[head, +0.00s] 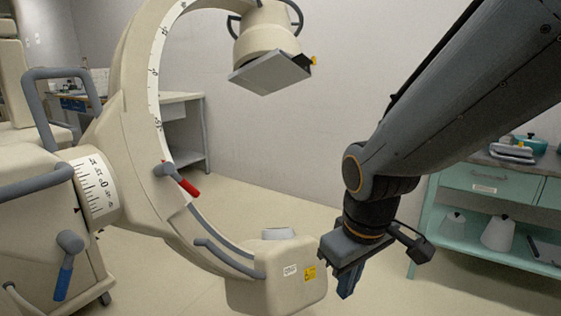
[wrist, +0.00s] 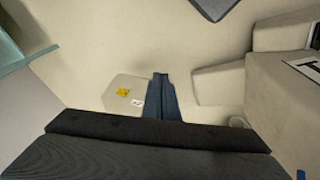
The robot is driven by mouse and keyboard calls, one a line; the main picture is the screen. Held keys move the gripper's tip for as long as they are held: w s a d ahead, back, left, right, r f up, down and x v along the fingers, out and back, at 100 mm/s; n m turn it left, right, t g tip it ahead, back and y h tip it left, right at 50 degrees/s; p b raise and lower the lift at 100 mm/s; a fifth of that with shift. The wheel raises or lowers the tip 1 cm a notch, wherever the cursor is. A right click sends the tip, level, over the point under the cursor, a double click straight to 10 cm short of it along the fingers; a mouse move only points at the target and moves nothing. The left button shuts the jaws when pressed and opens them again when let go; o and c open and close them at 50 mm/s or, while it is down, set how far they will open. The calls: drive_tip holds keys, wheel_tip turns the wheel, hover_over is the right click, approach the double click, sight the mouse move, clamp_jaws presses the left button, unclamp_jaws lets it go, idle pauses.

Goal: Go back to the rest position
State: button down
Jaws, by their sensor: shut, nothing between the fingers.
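My gripper (head: 346,287) hangs below my arm at the lower right of centre in the head view, pointing down. Its fingers are together and hold nothing. In the wrist view the shut fingers (wrist: 160,84) point away from the camera, in front of the beige end block with a yellow label. No other object is named by the task.
A large beige C-arm machine (head: 180,215) fills the left and centre; its lower block (head: 275,285) is just left of my gripper. Its upper head (head: 268,62) hangs above. A green cart (head: 470,188) with items stands at right. Some floor (head: 385,285) is bare.

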drive_tip(key=s+r+m+g+p, duration=0.1)
drive_tip(key=s+m+g+p, duration=0.1)
drive_tip(key=s+m, duration=0.35)
drive_tip(key=d+r+p, duration=0.6)
drive_tip(key=d+p, duration=0.1)
drive_tip(key=p, duration=0.4)
drive_tip(key=shift+s+d+m, duration=0.15)
drive_tip(key=shift+s+m, duration=0.05)
drive_tip(key=shift+m, duration=0.15)
